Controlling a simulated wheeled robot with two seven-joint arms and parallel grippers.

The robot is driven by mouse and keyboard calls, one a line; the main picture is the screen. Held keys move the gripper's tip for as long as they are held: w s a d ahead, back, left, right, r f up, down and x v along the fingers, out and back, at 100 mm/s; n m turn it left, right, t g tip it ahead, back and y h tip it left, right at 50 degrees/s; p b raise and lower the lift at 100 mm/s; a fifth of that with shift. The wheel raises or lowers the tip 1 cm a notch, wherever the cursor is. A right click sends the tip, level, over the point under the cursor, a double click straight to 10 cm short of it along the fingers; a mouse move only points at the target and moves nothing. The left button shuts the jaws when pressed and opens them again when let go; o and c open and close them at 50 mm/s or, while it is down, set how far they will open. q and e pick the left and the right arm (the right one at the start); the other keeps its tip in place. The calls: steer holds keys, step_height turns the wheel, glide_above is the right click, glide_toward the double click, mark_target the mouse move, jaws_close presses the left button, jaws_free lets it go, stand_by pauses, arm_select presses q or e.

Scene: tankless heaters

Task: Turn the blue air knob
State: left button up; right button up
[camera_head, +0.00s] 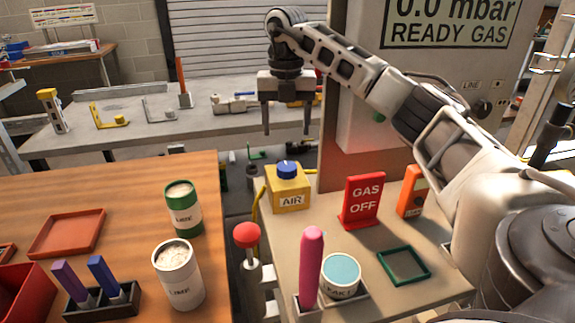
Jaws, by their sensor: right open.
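The blue air knob (287,168) sits on top of a yellow box (288,190) labelled AIR, at the back left corner of the beige table. My right gripper (287,133) hangs above and behind the knob in the picture, fingers pointing down. Its two fingers are spread apart with nothing between them. The fingers are apart from the knob. The exact distance between them cannot be told from this one view. My left gripper does not show.
A red GAS OFF sign (362,201) and an orange device (411,191) stand right of the yellow box. A red ball-topped lever (246,236), a pink-handled tool (312,262) and a teal-topped tub (341,275) are nearer. A large grey panel (365,95) stands behind.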

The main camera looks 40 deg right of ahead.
mark_target(287, 166)
step_height(287, 166, down, 11)
steer(key=shift+d+r, duration=0.1)
steer(key=shift+r, duration=0.1)
steer(key=c, duration=1)
